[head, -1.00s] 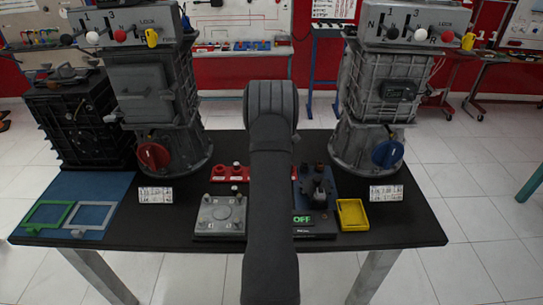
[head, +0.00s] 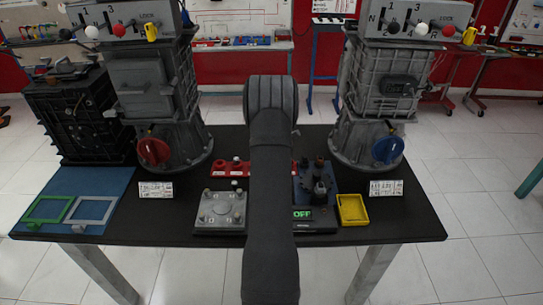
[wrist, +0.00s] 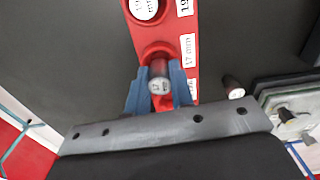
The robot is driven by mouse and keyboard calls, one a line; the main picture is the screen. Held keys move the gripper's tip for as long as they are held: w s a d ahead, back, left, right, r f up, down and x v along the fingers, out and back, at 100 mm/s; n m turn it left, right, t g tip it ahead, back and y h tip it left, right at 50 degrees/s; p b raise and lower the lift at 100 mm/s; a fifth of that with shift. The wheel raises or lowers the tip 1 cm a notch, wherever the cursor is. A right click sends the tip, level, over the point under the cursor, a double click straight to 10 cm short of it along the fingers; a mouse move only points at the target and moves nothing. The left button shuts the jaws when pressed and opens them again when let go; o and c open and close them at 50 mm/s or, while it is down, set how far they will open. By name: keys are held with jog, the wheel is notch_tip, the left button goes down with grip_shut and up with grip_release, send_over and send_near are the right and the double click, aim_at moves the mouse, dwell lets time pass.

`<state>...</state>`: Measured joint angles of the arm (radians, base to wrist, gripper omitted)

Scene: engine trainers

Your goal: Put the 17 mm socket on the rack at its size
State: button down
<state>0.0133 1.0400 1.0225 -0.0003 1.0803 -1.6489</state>
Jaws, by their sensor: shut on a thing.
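My gripper (wrist: 160,72) shows in the wrist view with its blue fingers shut on a dark socket (wrist: 160,85); the socket's end face reads 17. The socket is over the red rack (wrist: 147,28), close beside a round red seat and the 17 mm label (wrist: 187,50). I cannot tell whether it touches the rack. In the head view the rack (head: 220,169) shows left of my arm, which hides my gripper and the held socket.
Another dark socket (wrist: 232,87) stands beside the rack, near the grey bolted plate (head: 220,211). A blue stand (head: 309,190) and a yellow tray (head: 352,209) are right of my arm. Two gearbox units (head: 165,90) (head: 385,90) flank the table's back.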

jog(key=shift+f, duration=0.45)
dwell(0.4)
jog(key=shift+s+f, duration=0.2)
jog(key=shift+f, duration=0.4)
jog(key=shift+s+f, duration=0.2)
jog(key=shift+f, duration=0.4)
dwell(1.0)
jog(key=c, duration=1.1)
grip_release()
jog(key=shift+w+f, duration=0.1)
jog(key=shift+c, duration=0.2)
jog(key=shift+r, duration=1.05)
jog(key=c, duration=0.4)
jog(key=o, duration=0.6)
jog(key=shift+w+r, duration=0.15)
jog(key=shift+r, duration=0.55)
jog(key=shift+w+r, duration=0.1)
jog(key=shift+r, duration=1.85)
